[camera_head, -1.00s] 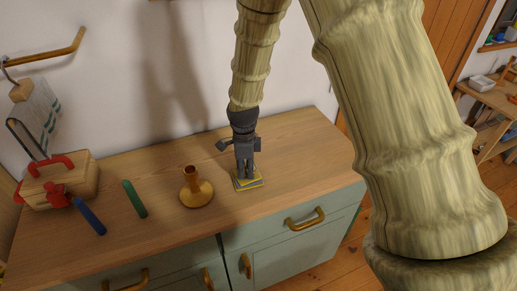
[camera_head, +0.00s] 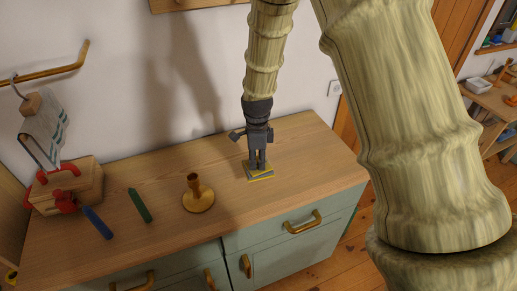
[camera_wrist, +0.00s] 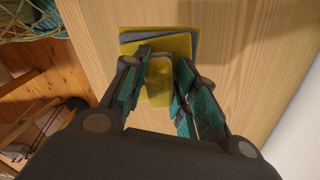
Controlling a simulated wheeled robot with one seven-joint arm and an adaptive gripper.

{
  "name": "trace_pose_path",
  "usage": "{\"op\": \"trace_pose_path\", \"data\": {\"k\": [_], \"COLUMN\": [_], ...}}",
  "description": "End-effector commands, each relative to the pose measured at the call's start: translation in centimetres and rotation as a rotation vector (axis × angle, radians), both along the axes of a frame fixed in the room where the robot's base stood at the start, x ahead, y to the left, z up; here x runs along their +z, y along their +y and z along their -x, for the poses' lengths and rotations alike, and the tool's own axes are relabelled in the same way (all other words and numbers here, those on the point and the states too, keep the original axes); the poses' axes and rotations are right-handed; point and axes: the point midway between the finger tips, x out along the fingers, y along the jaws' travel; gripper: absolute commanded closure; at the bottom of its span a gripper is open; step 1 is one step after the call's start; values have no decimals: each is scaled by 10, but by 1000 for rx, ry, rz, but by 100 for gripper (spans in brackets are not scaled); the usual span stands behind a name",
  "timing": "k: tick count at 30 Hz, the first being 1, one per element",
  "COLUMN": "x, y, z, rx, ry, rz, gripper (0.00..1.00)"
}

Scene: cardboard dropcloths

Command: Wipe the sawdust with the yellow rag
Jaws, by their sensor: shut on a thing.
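My gripper (camera_head: 257,164) points down at the wooden counter top (camera_head: 300,150) and is shut on the yellow rag (camera_head: 260,175). The rag looks like a flat folded stack with yellow and grey layers, low at the counter surface. In the wrist view, a raised yellow part of the rag (camera_wrist: 160,70) sits between the two fingers, with the wider yellow and grey layers spread beyond. I cannot make out any sawdust on the counter in either view.
A brass candlestick (camera_head: 199,199) stands left of the rag. Further left lie a green stick (camera_head: 140,206), a blue-handled tool (camera_head: 97,222) and a wooden box (camera_head: 84,182) with red parts. A striped towel (camera_head: 43,130) hangs by the wall. The counter right of the rag is clear.

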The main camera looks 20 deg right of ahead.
Motion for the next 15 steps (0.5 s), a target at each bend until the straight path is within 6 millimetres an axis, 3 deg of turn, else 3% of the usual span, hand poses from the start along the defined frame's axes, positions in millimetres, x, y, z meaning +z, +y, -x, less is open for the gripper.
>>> {"op": "trace_pose_path", "data": {"k": [6,15], "x": [22,23], "y": [0,-1], "z": [0,0], "rx": [-1,-1], "ry": [-1,0], "rz": [0,0], "gripper": [94,94]}}
